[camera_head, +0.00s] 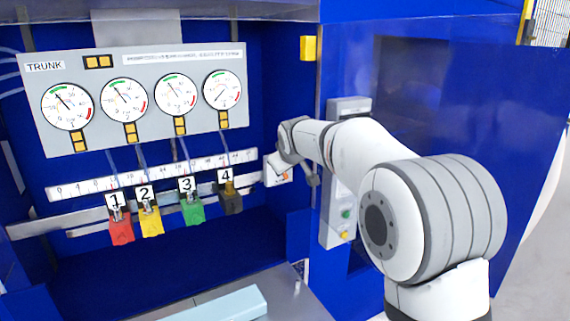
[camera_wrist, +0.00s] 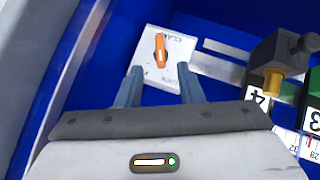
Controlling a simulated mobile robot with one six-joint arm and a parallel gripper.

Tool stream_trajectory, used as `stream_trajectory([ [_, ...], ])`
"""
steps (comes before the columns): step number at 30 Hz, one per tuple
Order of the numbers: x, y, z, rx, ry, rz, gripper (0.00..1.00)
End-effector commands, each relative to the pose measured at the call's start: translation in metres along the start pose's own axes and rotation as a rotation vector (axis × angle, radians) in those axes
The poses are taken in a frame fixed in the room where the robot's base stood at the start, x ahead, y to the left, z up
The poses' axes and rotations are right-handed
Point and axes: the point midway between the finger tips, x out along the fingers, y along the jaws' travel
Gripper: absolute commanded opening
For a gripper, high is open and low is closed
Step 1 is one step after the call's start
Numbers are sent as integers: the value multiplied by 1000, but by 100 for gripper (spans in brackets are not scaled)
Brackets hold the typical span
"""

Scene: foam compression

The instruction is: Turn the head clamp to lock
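The head clamp is an orange knob (camera_wrist: 160,50) on a white plate (camera_wrist: 180,52) with lettering that reads partly as CLAMP. In the head view the white plate (camera_head: 271,172) shows at the right end of the ruler, with a small orange part on it. My gripper (camera_wrist: 159,76) is open and empty in the wrist view. Its two grey fingers point at the plate, one to each side below the knob. The knob lies ahead of the fingertips, in line with the gap, and I see no contact. In the head view my arm hides most of the gripper.
Numbered clips hang from the rail: red (camera_head: 121,229), yellow (camera_head: 151,221), green (camera_head: 193,211) and black (camera_head: 232,203). The black one, marked 4, is close to the right of my fingers in the wrist view. A gauge panel (camera_head: 148,88) is above. A grey control box (camera_head: 337,225) stands right.

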Motion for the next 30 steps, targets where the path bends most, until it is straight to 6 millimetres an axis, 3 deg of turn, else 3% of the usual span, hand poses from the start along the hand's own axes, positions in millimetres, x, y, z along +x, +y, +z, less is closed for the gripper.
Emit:
stream_trajectory([
  [12, 61, 0, 0, 4, 0, -1, 34],
  [24, 70, -1, 0, 4, 2, 0, 34],
  [30, 70, -1, 0, 4, 2, -1, 18],
])
